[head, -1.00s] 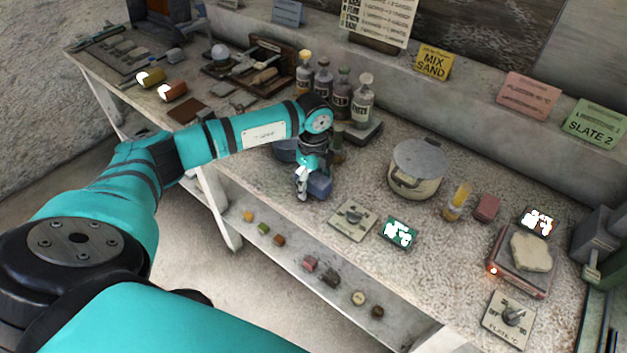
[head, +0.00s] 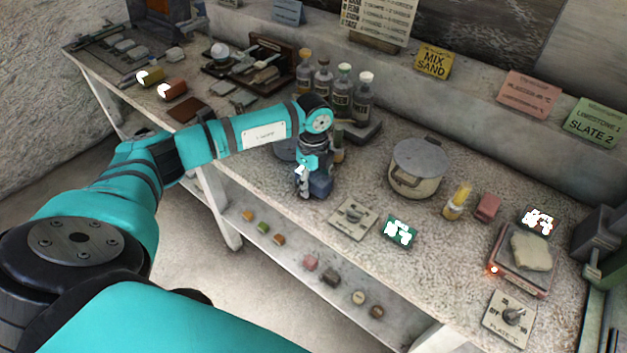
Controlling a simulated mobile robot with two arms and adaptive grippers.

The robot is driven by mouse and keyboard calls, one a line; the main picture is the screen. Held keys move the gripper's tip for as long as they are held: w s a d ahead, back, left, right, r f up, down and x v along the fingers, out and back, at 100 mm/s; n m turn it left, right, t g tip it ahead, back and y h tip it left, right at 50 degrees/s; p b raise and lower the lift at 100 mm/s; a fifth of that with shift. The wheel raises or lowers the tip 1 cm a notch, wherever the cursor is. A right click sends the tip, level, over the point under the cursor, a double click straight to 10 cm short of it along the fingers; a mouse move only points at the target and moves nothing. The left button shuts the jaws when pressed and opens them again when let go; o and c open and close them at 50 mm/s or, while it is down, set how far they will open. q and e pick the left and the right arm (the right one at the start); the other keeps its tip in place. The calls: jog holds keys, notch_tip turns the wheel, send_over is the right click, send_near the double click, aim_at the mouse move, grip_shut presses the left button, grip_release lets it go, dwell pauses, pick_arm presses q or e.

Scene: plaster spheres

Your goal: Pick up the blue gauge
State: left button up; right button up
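A small dark blue block (head: 321,186), which appears to be the blue gauge, stands on the speckled bench near its front edge. My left gripper (head: 304,186) points down right at it, and its fingers cover the block's left side. I cannot tell whether the fingers touch the block or how far apart they are. My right gripper is not in view.
A bluish round vessel (head: 284,149) sits partly hidden behind my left wrist. Several bottles (head: 342,92) stand behind the arm. A lidded pot (head: 418,168) is to the right. A dial plate (head: 353,218) and a green display (head: 400,231) lie right of the block.

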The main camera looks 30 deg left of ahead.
aim_at(312, 176)
pick_arm(q)
grip_shut()
jog(key=shift+r, duration=0.35)
jog(key=r, duration=0.1)
jog(key=r+b, duration=0.1)
jog(key=r, duration=0.1)
jog(key=shift+s+r, duration=0.1)
jog(key=shift+s, duration=0.15)
jog(key=s+d+b, duration=0.1)
jog(key=s, duration=0.6)
jog(key=s+d+r+b, duration=0.1)
jog(key=s+b, duration=0.1)
jog(key=s, duration=0.6)
jog(key=shift+s+d+r+b, duration=0.15)
jog(key=shift+d+r+b, duration=0.15)
jog(key=shift+d, duration=0.05)
